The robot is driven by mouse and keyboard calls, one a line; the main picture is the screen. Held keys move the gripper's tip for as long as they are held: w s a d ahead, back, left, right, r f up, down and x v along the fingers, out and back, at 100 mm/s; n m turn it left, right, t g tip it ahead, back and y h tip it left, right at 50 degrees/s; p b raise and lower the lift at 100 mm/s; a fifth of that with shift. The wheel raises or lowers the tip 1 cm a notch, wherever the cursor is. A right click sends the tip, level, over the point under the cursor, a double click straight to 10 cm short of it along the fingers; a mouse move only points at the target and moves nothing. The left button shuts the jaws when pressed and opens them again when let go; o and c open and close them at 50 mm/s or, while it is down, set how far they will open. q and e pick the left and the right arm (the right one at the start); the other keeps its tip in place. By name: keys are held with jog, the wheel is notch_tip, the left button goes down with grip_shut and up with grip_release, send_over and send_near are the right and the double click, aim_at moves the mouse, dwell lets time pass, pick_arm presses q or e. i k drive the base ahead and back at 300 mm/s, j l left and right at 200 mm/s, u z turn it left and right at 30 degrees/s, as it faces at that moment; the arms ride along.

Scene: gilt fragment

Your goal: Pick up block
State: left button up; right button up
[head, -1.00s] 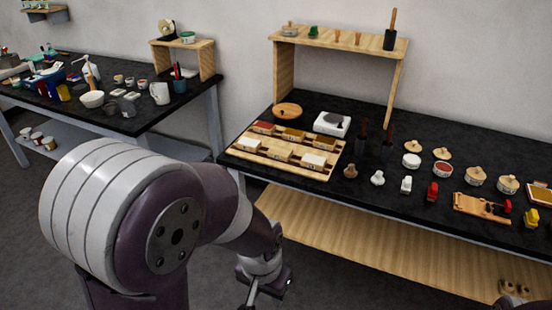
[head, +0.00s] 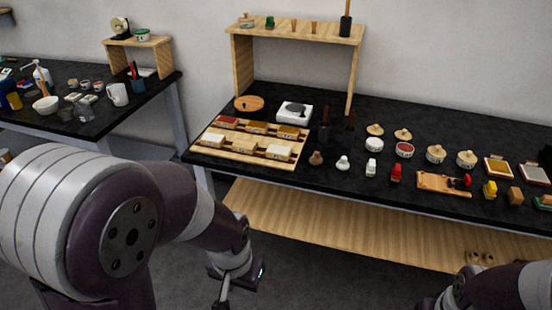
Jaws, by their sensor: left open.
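Several small blocks sit in two rows in a slotted wooden tray (head: 203,151) on the black bench. The back row has a red-brown block (head: 227,122), a tan-topped block (head: 257,127) and an orange-brown block (head: 289,132). The front row has a white block (head: 212,140), a tan block (head: 243,146) and a cream block (head: 279,152). I cannot tell which one the task means. My left gripper (head: 222,301) is open at the bottom, in front of and below the bench edge, away from the blocks; its tips are partly cut off. My right arm shows at bottom right, its gripper out of frame.
A wooden shelf (head: 242,62) stands at the back of the bench (head: 395,195). Lidded jars, small stamps and a wooden rack (head: 430,182) fill the right side. A white scale-like box (head: 294,112) and round board (head: 249,103) lie behind the tray. Another table stands left.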

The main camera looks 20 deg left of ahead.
aim_at(274, 152)
jog(key=i+l+u, duration=0.15)
jog(key=i, duration=1.6)
